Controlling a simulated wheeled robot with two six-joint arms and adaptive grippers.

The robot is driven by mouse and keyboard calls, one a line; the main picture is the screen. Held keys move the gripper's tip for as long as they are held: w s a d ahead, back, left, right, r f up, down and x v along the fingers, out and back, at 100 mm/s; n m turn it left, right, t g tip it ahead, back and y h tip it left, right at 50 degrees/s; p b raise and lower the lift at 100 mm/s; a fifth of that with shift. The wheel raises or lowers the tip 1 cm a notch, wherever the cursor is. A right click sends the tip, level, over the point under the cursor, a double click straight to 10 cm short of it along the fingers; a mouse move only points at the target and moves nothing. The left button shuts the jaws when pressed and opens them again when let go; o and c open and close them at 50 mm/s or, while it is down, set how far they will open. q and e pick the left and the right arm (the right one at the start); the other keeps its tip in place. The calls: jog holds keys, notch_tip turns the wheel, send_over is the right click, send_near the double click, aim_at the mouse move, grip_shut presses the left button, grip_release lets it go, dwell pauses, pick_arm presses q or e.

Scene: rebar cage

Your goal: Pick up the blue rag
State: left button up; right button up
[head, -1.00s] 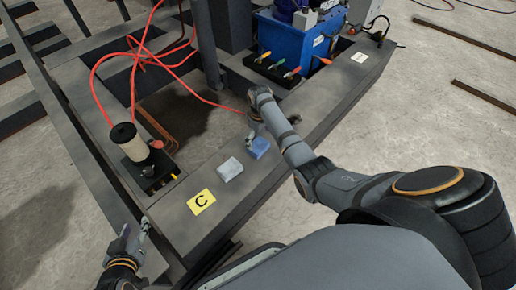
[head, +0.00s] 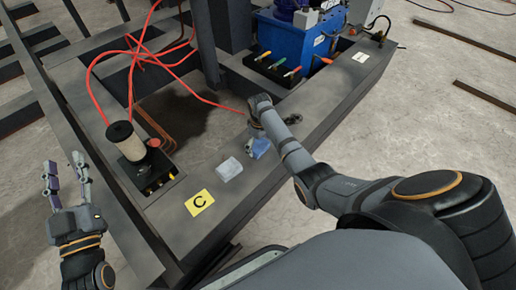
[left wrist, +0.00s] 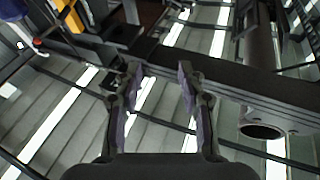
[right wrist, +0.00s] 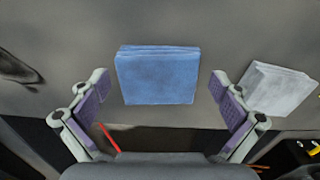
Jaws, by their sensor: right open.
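The blue rag (head: 261,148) is a small folded cloth lying on the grey steel beam. In the right wrist view the blue rag (right wrist: 158,78) lies flat, centred ahead and between the finger lines. My right gripper (head: 257,130) is above and beside the rag, its fingers partly hidden by the arm. In the right wrist view my right gripper (right wrist: 159,92) is open with nothing between its fingers. My left gripper (head: 63,168) is open and empty at the left, away from the rag. It also shows open in the left wrist view (left wrist: 158,75).
A folded white rag (head: 229,169) lies close beside the blue one. A yellow C label (head: 200,202) is on the same beam. A blue machine (head: 290,45) with coloured handles stands behind.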

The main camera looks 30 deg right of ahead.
pick_arm(q)
jog(key=shift+s+r, duration=0.1)
jog(key=shift+r, duration=0.45)
pick_arm(e)
jog(key=shift+f, duration=0.1)
jog(key=c, duration=1.1)
